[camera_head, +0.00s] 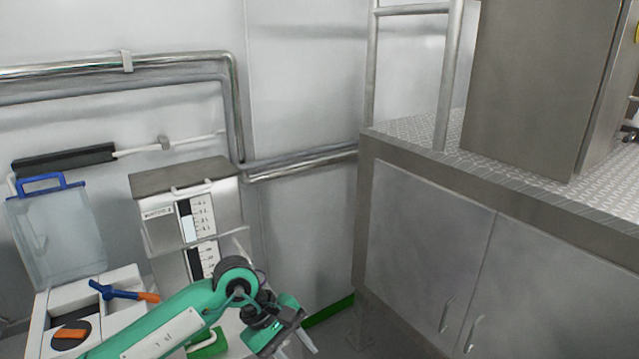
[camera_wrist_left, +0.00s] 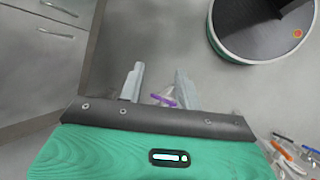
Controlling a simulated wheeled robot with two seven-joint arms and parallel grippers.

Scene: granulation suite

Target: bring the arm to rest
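My left arm comes in from the lower left of the head view, bent at a green and black wrist. Its gripper (camera_head: 298,347) hangs low beside the white equipment, with the fingertips near the bottom edge. In the left wrist view the two pale fingers of the left gripper (camera_wrist_left: 158,85) stand apart with grey floor beyond them. A small purple item (camera_wrist_left: 163,100) shows between the fingers near their base; I cannot tell what it is or how far away it lies. My right gripper is in neither view.
A steel cabinet (camera_head: 425,245) with a tread-plate top stands at right. At left are a white unit with gauges (camera_head: 165,215), a clear bin with a blue handle (camera_head: 60,235), and a blue-and-orange lever (camera_head: 122,292). Small items (camera_wrist_left: 292,150) lie at the wrist view's lower right.

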